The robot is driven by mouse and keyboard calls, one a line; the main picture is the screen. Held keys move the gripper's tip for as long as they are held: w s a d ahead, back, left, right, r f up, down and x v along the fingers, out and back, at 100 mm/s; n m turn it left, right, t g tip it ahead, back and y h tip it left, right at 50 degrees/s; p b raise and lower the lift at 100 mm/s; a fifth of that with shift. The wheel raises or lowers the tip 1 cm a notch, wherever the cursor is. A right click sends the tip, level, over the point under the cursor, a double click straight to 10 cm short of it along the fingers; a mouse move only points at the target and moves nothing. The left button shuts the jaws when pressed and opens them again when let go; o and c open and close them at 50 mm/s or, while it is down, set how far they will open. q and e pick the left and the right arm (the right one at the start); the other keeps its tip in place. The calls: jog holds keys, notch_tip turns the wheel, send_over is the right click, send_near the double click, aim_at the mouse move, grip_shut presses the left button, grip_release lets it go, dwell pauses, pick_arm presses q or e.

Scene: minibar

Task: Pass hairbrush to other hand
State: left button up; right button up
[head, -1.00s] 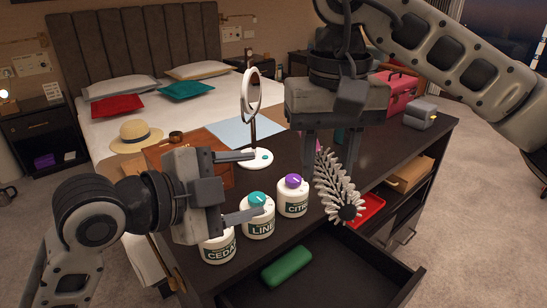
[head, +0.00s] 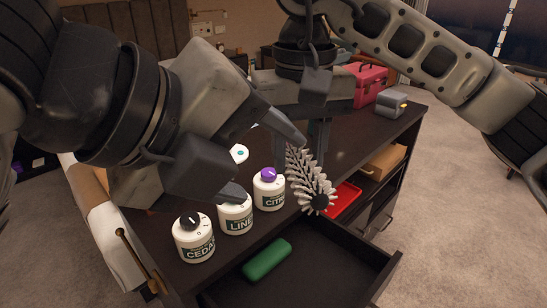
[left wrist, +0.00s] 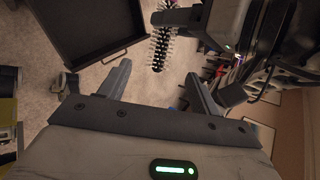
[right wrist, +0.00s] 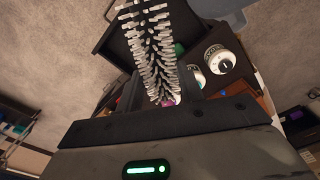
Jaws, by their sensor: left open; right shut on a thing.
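The hairbrush (head: 311,181), with pale bristles all round a dark core, hangs tilted from my right gripper (head: 317,142), which is shut on its handle end above the dresser. In the right wrist view the brush (right wrist: 152,45) stretches away from between the fingers, with a bit of pink at its near end. My left gripper (head: 265,160) is open and empty, to the left of the brush in the head view. In the left wrist view the brush (left wrist: 162,48) lies beyond the open fingers (left wrist: 155,90), apart from them. The handle is mostly hidden.
White jars, Cedar (head: 194,240), Linen (head: 236,218) and Citrus (head: 269,192), stand on the dresser below my left gripper. An open drawer (head: 345,270) holds a green case (head: 267,259). A red tray (head: 343,199), a pink box (head: 366,83) and a grey box (head: 392,102) are to the right.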

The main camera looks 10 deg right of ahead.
aim_at(299, 180)
pick_arm(q)
jog(key=x, duration=1)
jog(key=shift+w+d+f, duration=0.15)
jog(key=shift+d, duration=0.05)
jog(key=shift+c, duration=0.3)
jog(key=c, duration=1)
jog(key=shift+c, duration=0.2)
pick_arm(e)
jog(key=o, duration=1.1)
jog(key=shift+r, duration=0.15)
